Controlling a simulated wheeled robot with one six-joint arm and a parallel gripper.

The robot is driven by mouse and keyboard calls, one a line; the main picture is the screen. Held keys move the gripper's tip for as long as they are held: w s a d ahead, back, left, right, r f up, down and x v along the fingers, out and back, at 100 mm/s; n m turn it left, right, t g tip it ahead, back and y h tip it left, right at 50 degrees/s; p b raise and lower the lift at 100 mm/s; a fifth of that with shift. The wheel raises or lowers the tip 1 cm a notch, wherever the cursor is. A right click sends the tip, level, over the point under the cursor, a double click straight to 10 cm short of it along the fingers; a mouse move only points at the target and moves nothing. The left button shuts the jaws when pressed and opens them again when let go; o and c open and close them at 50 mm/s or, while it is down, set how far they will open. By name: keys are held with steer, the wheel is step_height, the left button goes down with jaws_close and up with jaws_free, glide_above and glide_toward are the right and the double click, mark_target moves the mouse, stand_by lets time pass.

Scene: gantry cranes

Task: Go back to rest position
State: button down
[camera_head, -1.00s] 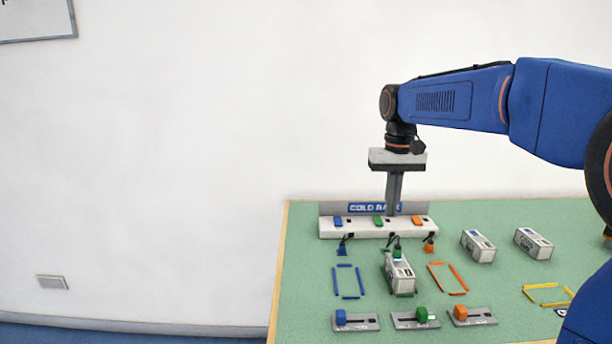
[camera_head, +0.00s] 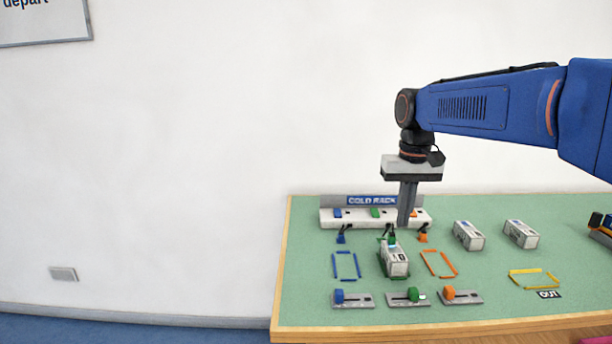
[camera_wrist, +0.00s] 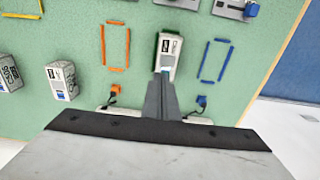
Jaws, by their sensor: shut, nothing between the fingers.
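My gripper (camera_head: 407,222) points straight down above the table, in front of the right part of the cold rack (camera_head: 327,217). Its fingers are shut with nothing between them. The fingers also show in the wrist view (camera_wrist: 162,80). A white box (camera_head: 394,262) stands in the green-marked bay in the middle, with a green plug at its rear end. The wrist view shows this box (camera_wrist: 169,47) just past my fingertips, partly hidden by them. The blue outline (camera_head: 345,265) and the orange outline (camera_head: 439,264) are empty.
Two more white boxes (camera_head: 469,235) (camera_head: 521,233) stand at the right. A yellow outline (camera_head: 534,279) marked OUT is empty. Sliders with a blue (camera_head: 339,296), a green (camera_head: 412,294) and an orange knob (camera_head: 449,292) line the front. A dark object (camera_head: 601,228) sits at the right edge.

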steer(key=s+d+f+t, duration=0.1)
steer(key=s+f, duration=0.3)
steer(key=s, duration=0.5)
steer(key=s+d+f+t, duration=0.1)
steer(key=s+d+f, duration=0.1)
steer(key=s+f, duration=0.3)
steer(key=s+d+f+t, duration=0.2)
steer(key=s+f, duration=0.3)
steer(key=s, duration=0.8)
steer(key=shift+d, duration=0.35)
